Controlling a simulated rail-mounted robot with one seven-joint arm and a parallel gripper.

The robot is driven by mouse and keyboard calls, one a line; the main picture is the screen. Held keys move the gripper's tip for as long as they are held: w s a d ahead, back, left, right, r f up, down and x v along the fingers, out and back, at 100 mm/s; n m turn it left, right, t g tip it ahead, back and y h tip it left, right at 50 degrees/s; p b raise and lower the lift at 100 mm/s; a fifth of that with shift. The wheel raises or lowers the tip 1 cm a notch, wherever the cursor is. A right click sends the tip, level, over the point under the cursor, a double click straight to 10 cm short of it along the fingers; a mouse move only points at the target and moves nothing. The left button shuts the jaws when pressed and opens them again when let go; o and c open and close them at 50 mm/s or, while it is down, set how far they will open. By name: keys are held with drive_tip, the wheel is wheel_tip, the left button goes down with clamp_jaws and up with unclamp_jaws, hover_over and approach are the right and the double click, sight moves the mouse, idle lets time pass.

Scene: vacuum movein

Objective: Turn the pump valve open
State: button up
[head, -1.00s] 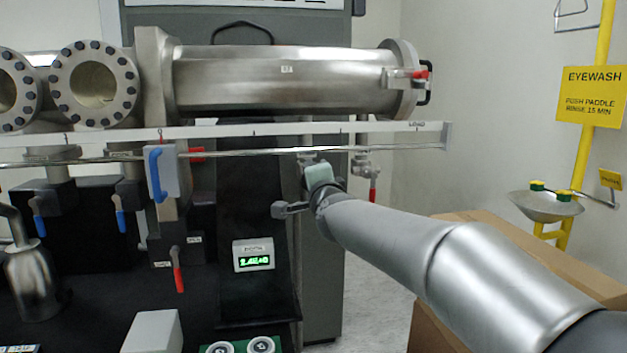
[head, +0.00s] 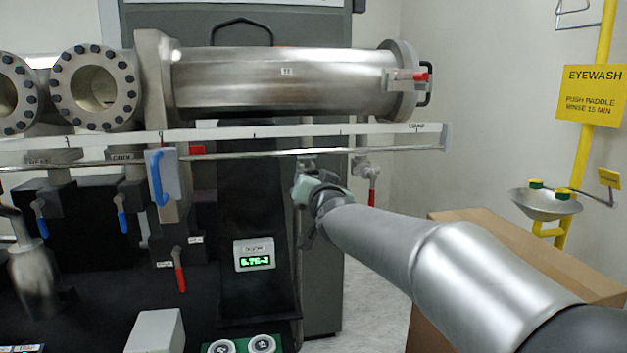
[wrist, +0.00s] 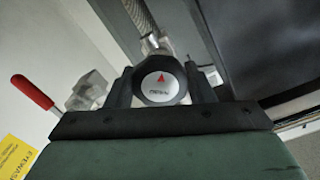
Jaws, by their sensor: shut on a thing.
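My gripper (wrist: 162,88) is shut on a round dark valve knob (wrist: 160,82) below the long steel chamber. One finger sits on each side of the knob. In the head view my gripper (head: 303,190) is partly hidden by my wrist, and the knob is hidden there. A metal stem (wrist: 150,35) rises behind the knob in the wrist view. The green gauge display (head: 254,262) reads roughly 6.7E-2.
A red-handled valve (head: 371,190) hangs just right of my gripper and shows at left in the wrist view (wrist: 35,92). The steel chamber (head: 285,85) and rail (head: 300,153) lie above. A cardboard box (head: 500,250) and eyewash basin (head: 545,203) stand to the right.

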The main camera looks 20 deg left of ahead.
drive_tip(key=n, duration=0.7)
drive_tip(key=shift+p, duration=0.35)
idle(0.4)
drive_tip(key=o, duration=1)
drive_tip(key=shift+c, duration=0.2)
drive_tip(key=b+v, duration=0.2)
drive_tip(key=v, duration=1.5)
drive_tip(key=shift+s+d, duration=0.15)
drive_tip(key=shift+s, duration=0.05)
